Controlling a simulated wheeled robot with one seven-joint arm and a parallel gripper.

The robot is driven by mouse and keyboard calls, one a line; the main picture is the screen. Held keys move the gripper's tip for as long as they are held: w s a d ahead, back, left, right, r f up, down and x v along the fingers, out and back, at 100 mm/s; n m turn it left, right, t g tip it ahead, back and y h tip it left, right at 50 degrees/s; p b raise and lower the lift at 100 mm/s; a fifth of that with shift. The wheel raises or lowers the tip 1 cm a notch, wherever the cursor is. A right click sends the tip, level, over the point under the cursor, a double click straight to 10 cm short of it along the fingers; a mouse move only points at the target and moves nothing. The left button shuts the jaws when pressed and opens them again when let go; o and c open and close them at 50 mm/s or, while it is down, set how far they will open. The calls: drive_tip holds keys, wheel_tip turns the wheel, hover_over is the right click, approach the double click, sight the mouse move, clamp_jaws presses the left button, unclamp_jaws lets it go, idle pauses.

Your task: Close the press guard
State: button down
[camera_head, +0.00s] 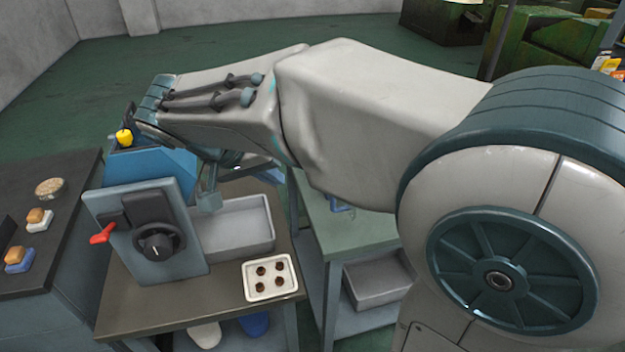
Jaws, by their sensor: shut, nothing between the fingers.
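The press (150,168) is a blue machine on the bench at the left, with a yellow cap on top. A grey upright panel (190,258) stands at its front, with a dark round knob and a red lever (102,234). My forearm crosses above the press and hides part of its top and right side. The guard's position is not clear.
A grey bin (240,232) and a white tray (288,284) with several dark round pieces sit on the press bench. A dark bench (65,215) at the left holds small parts. A green-grey table (375,232) stands at the right. Open green floor lies behind.

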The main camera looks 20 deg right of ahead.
drive_tip(key=w+d+f+p, duration=0.1)
drive_tip(key=d+f+p, duration=0.1)
drive_tip(key=d+f, duration=0.5)
drive_tip(key=shift+w+d+f, duration=0.15)
drive_tip(key=shift+w+d, duration=0.1)
drive_tip(key=shift+d, duration=0.75)
